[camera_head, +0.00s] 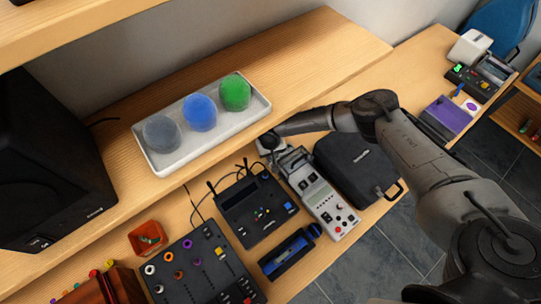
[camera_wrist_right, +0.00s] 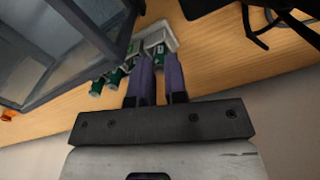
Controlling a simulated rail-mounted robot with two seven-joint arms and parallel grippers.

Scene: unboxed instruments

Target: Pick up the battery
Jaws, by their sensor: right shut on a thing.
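My right gripper reaches down behind the white and grey device in the head view, where the arm and device largely hide its tips. In the right wrist view my right gripper (camera_wrist_right: 160,62) has its two fingers close together around a small green and white piece, which looks like a battery (camera_wrist_right: 159,48); the fingers cover most of it. Several other green batteries (camera_wrist_right: 97,87) stand in a row to its left, by a white holder (camera_wrist_right: 166,34). I cannot tell whether the held battery is clear of the holder. My left gripper is not in view.
A white tray (camera_head: 157,166) with grey, blue and green balls sits on the raised shelf. A white and grey device (camera_head: 320,197), a black case (camera_head: 355,168) and a black control box (camera_head: 257,208) crowd the bench. A grey-framed clear-sided box (camera_wrist_right: 85,45) stands close to the fingers.

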